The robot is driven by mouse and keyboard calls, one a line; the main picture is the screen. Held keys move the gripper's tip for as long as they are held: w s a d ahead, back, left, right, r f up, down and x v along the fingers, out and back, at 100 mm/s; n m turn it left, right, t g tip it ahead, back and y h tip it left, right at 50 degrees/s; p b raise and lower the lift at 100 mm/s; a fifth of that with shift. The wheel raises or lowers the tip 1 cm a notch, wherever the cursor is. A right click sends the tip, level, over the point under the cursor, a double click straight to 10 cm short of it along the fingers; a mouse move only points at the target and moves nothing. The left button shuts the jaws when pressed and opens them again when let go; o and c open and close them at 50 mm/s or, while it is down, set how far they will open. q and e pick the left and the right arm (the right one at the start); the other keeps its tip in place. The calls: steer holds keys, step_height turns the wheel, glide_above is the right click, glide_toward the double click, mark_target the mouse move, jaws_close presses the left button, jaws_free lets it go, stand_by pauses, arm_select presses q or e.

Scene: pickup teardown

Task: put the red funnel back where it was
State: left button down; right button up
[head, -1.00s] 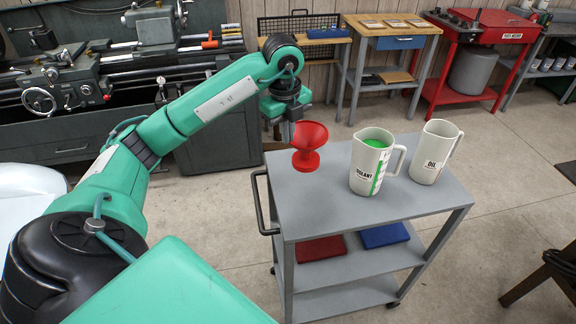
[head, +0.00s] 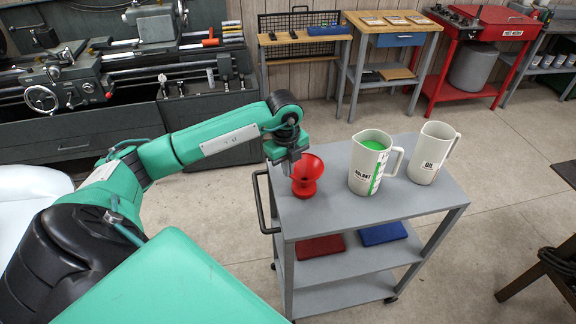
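The red funnel (head: 306,172) is at the left end of the grey cart's top (head: 335,205), wide mouth up. Its foot is at or just above the surface; I cannot tell whether it touches. My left gripper (head: 291,165) reaches down from the left to the funnel's rim and appears shut on it, since the two have moved together; the fingertips are mostly hidden. My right gripper is not in view.
To the right of the funnel stand a coolant jug (head: 369,163) with green contents and an oil jug (head: 432,153). The cart's front top is clear. Lower down lie a red item (head: 320,247) and a blue item (head: 383,233).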

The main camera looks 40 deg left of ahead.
arm_select(q)
steer(key=shift+f, duration=0.15)
steer(key=c, duration=1.7)
jaws_free()
steer(key=shift+r, duration=0.4)
steer(key=shift+s+a+r+b, duration=0.15)
steer(key=shift+r+b, duration=0.85)
steer(key=shift+r, duration=1.9)
steer(key=shift+s+d+r+b, duration=0.15)
steer(key=shift+r+b, duration=0.8)
steer(key=shift+r, duration=1.95)
steer(key=shift+a, duration=0.1)
